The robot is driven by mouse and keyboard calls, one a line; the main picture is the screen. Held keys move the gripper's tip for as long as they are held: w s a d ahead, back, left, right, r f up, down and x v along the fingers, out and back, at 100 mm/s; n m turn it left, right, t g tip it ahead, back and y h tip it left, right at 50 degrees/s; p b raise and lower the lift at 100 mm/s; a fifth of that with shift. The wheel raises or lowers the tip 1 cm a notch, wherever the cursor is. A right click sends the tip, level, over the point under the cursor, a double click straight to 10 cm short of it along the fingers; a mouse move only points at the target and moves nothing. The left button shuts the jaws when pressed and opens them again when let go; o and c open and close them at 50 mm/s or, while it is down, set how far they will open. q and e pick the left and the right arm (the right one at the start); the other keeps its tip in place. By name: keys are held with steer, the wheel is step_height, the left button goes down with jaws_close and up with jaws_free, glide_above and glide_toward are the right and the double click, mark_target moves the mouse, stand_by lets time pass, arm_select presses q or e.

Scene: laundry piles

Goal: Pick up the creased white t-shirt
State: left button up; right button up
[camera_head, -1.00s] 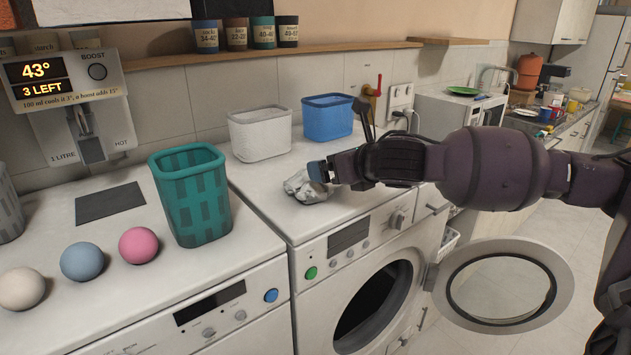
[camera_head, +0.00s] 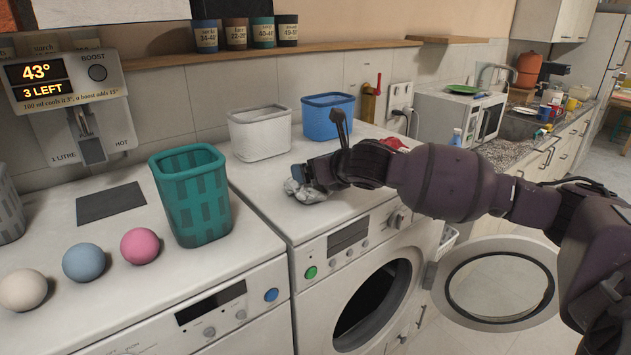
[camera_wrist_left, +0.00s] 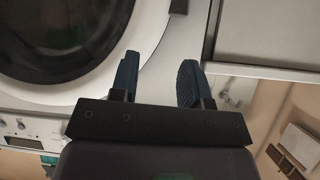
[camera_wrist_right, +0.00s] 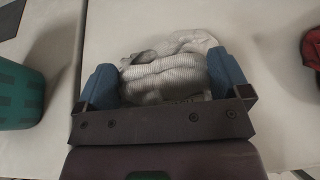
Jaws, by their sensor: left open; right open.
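The creased white t-shirt (camera_head: 304,189) lies crumpled on top of the right-hand washing machine. In the right wrist view the t-shirt (camera_wrist_right: 172,68) shows ribbed folds between the two blue fingers. My right gripper (camera_wrist_right: 163,82) is open, with a finger on either side of the cloth. In the head view my right gripper (camera_head: 312,176) is low over the t-shirt and hides part of it. My left gripper (camera_wrist_left: 158,82) shows only in its wrist view. It is open and empty in front of a round machine door.
A teal basket (camera_head: 194,200) stands left of the t-shirt. A white basket (camera_head: 260,134) and a blue basket (camera_head: 328,117) stand behind it. A red item (camera_head: 396,144) lies right of my right wrist. The open washer door (camera_head: 497,283) juts out at lower right.

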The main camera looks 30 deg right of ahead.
steer(key=c, duration=1)
steer(key=shift+c, duration=0.4)
steer(key=shift+r, duration=0.15)
